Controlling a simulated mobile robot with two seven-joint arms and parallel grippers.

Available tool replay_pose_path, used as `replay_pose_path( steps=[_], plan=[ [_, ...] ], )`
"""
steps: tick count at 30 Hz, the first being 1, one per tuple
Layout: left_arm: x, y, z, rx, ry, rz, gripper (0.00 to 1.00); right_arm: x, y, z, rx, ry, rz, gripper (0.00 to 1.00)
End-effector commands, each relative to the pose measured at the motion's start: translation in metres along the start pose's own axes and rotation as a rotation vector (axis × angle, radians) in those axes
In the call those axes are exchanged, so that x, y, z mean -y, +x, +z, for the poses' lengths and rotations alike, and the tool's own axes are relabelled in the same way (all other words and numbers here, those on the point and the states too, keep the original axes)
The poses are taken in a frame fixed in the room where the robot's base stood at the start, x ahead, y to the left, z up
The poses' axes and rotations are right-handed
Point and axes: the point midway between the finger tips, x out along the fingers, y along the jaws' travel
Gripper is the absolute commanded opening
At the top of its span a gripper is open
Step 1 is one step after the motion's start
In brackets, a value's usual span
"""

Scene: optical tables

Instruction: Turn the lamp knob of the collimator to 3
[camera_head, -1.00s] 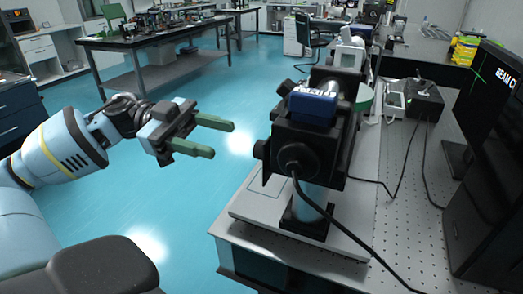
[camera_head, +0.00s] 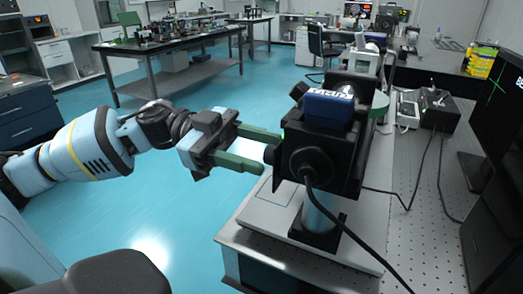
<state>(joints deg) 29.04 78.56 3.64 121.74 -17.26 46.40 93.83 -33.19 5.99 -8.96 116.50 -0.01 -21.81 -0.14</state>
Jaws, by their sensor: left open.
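The collimator (camera_head: 345,147) is a black boxy device with a blue block on top, standing on a post at the near end of the optical table. A small dark round knob (camera_head: 271,154) sticks out of its left side. My left gripper (camera_head: 272,150) has two green fingers that point right at this knob. The fingers are apart, one above and beyond the knob and one below it, with their tips at the collimator's side. I cannot tell whether they touch the knob. The knob's scale is not readable. My right gripper is out of view.
A black cable (camera_head: 345,225) runs from the collimator's near face down across the table. A black control box (camera_head: 440,112) and a dark monitor (camera_head: 490,110) stand to the right. The blue floor left of the table is clear. Another workbench (camera_head: 170,42) stands behind.

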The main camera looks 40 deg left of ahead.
Motion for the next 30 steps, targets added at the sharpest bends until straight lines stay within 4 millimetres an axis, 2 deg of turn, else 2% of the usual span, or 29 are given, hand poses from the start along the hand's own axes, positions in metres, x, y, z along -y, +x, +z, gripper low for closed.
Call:
replay_pose_path(
  steps=[9,20,30],
  plan=[
    [-0.0001,0.0099,-0.0009,0.000,0.003,0.002,0.49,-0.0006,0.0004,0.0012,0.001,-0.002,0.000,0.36],
    [-0.0003,0.0110,-0.0003,0.001,0.001,0.002,0.49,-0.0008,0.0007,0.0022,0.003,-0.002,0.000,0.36],
    [-0.0003,0.0110,-0.0004,0.000,0.001,0.002,0.04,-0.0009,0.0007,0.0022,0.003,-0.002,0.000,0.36]
  ],
)
